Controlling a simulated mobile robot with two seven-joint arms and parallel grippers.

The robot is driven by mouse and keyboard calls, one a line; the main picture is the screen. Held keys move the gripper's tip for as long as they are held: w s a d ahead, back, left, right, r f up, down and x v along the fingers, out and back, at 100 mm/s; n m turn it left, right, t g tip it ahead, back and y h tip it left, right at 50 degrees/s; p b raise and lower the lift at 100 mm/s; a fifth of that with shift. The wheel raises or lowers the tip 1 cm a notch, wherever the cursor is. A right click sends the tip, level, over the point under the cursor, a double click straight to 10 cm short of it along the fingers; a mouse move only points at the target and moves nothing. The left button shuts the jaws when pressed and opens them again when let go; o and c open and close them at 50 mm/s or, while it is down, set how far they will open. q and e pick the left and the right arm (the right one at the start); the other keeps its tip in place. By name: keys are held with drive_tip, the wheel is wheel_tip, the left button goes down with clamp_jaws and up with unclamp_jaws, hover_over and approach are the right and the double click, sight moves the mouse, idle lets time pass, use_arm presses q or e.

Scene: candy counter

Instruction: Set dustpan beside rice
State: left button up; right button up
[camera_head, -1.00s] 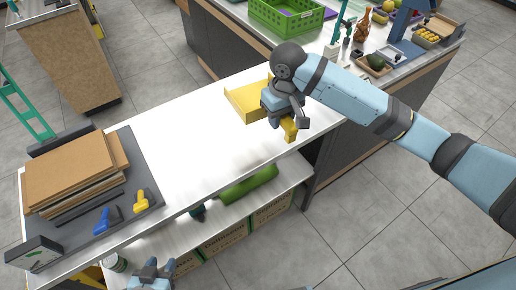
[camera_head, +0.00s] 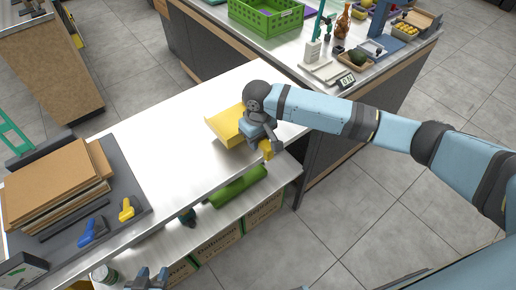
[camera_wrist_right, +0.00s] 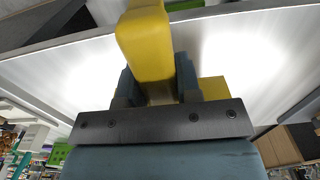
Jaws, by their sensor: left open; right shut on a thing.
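The yellow dustpan (camera_head: 224,126) is over the white counter, toward its right end; I cannot tell whether it touches the surface. My right gripper (camera_head: 262,141) is shut on its handle, which reaches toward the counter's front edge. In the right wrist view the yellow handle (camera_wrist_right: 145,45) stands between the fingers, and a corner of the pan (camera_wrist_right: 214,88) shows behind them. My left gripper (camera_head: 149,274) is open and empty at the bottom edge of the head view, in front of the counter. I cannot make out anything that is clearly rice.
A dark tray (camera_head: 128,226) with stacked brown boards (camera_head: 50,185), a blue tool (camera_head: 92,231) and a yellow tool (camera_head: 127,209) fills the counter's left. A green roll (camera_head: 238,187) and cartons (camera_head: 216,243) are below. The counter's middle (camera_head: 165,150) is clear.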

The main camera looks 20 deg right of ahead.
sight(258, 157)
drive_tip(key=shift+f, duration=2.4)
drive_tip(key=o, duration=1)
drive_tip(key=shift+f, duration=0.15)
drive_tip(key=shift+c, duration=0.2)
